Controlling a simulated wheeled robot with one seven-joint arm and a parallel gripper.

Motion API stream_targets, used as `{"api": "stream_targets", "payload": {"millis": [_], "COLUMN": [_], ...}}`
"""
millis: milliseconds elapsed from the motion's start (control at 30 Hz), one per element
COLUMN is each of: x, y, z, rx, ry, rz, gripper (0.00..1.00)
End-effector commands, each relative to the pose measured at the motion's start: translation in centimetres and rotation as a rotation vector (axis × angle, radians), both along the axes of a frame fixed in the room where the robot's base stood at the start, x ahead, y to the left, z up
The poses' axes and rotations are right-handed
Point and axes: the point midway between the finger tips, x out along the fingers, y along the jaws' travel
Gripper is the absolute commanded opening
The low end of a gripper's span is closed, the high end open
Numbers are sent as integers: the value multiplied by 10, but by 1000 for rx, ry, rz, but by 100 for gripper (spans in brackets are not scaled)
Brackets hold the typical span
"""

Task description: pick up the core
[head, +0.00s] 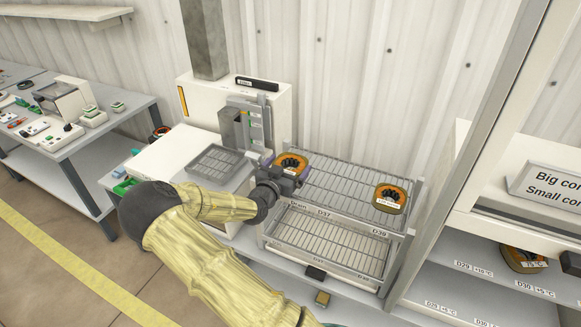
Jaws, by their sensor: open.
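One orange core (291,161) with a dark ring-shaped middle is at the left end of the upper wire rack (345,183). My gripper (286,170) is open at this core's near side, and purple finger parts show to its left and right. My wrist hides its near part, and I cannot tell whether the fingers touch it. A second orange core (389,199) with a white label lies on the rack's right end, near the tag D38. A third core (522,259) sits in the shelf unit at the far right.
A lower wire rack (325,252) stands below the upper one. A white machine (272,98) with a grey column stands behind my gripper, with a grey tray (213,162) to the left. A cluttered side table (68,142) stands farther left. The rack's middle is clear.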

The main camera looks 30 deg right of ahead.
Motion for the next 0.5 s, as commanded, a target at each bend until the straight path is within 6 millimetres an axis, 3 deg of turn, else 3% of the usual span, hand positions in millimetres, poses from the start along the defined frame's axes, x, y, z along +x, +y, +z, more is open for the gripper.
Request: {"api": "stream_targets", "payload": {"millis": [300, 500], "x": [-1, -1], "y": [-1, -1], "z": [0, 0], "rx": [0, -1], "ry": [0, 0], "rz": [-3, -3], "gripper": [100, 61]}}
